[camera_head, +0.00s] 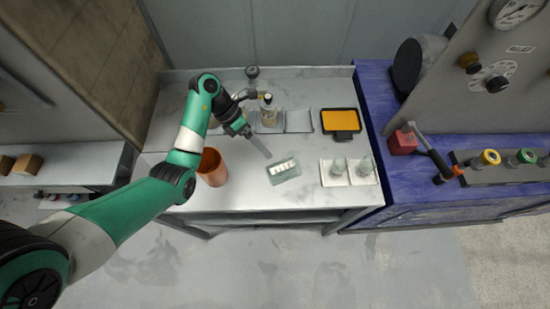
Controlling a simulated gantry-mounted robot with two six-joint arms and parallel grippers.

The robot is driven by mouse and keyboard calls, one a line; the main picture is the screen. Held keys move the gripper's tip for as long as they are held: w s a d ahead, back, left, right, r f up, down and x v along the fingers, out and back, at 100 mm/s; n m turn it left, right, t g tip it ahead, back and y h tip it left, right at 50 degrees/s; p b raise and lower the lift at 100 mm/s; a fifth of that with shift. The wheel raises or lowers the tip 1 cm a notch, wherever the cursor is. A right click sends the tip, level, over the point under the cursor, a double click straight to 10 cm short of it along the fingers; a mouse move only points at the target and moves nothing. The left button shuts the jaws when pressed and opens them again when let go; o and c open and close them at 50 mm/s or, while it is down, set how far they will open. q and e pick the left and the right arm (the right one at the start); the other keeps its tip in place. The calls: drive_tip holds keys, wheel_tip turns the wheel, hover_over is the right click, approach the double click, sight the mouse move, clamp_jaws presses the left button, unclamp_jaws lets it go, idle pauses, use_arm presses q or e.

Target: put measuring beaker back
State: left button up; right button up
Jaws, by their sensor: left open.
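Two small clear glass vessels, a left one (338,165) and a right one (364,167), stand on a white tray (348,182) at the right front of the light table. They look like beakers, but any measuring marks are too small to see. My left gripper (262,148) is open above the middle of the table, left of and apart from the vessels. Nothing shows held in it. A copper-coloured cup (213,168) stands to its left. My right gripper is not in view.
A clear box with white pieces (284,170) lies just right of my left gripper.

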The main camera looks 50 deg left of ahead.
sight(278, 164)
use_arm(q)
drive_tip(key=b+x, duration=0.2)
drive_tip(key=x, duration=0.4)
drive_tip(key=shift+w+d+f, duration=0.1)
drive_tip(key=shift+w+f, duration=0.05)
drive_tip(key=shift+w, duration=0.05)
drive_tip(key=b+x, duration=0.1)
drive_tip(key=x, duration=0.4)
drive_tip(key=shift+s+d, duration=0.1)
drive_tip(key=shift+d, duration=0.1)
drive_tip(key=shift+c, duration=0.2)
